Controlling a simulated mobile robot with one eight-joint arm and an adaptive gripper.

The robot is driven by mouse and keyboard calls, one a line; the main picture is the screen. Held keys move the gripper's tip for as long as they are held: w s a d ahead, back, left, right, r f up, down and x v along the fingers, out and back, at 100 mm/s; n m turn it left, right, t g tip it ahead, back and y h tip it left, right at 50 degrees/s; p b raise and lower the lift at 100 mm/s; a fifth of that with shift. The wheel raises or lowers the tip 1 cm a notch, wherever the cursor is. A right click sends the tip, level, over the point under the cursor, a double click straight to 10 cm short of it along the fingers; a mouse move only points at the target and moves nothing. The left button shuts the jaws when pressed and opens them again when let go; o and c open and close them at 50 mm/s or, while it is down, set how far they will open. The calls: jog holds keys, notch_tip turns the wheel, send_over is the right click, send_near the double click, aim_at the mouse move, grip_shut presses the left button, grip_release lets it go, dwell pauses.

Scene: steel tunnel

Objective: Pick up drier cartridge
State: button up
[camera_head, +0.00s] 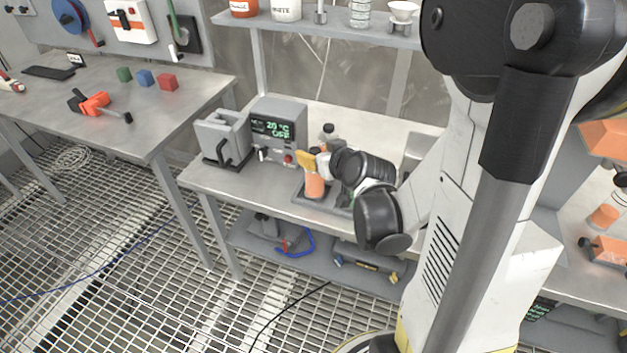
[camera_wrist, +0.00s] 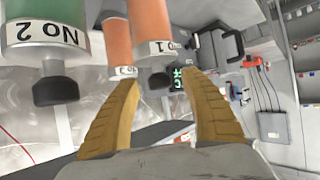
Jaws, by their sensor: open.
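In the head view an orange cartridge (camera_head: 315,186) stands upright on a dark tray (camera_head: 297,196) on the middle bench. My gripper (camera_head: 311,160) is at its top, with a yellow finger beside it. In the wrist view my gripper (camera_wrist: 163,85) has two yellow fingers spread apart. The dark cap of an orange cartridge marked No 1 (camera_wrist: 150,25) shows between them. I cannot tell if they touch it. A second orange cylinder (camera_wrist: 117,45) is behind the left fingertip, its label partly hidden. A green cartridge marked No 2 (camera_wrist: 50,15) is at the left. None is labelled as drier.
A grey instrument (camera_head: 278,130) with a green display stands left of the tray, with a grey handled block (camera_head: 222,138) beside it. A shelf (camera_head: 335,25) with bottles and jars is above. Coloured cubes (camera_head: 145,77) lie on the left bench.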

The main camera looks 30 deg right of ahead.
jog(key=shift+w+f, duration=0.15)
jog(key=shift+w, duration=0.15)
grip_shut()
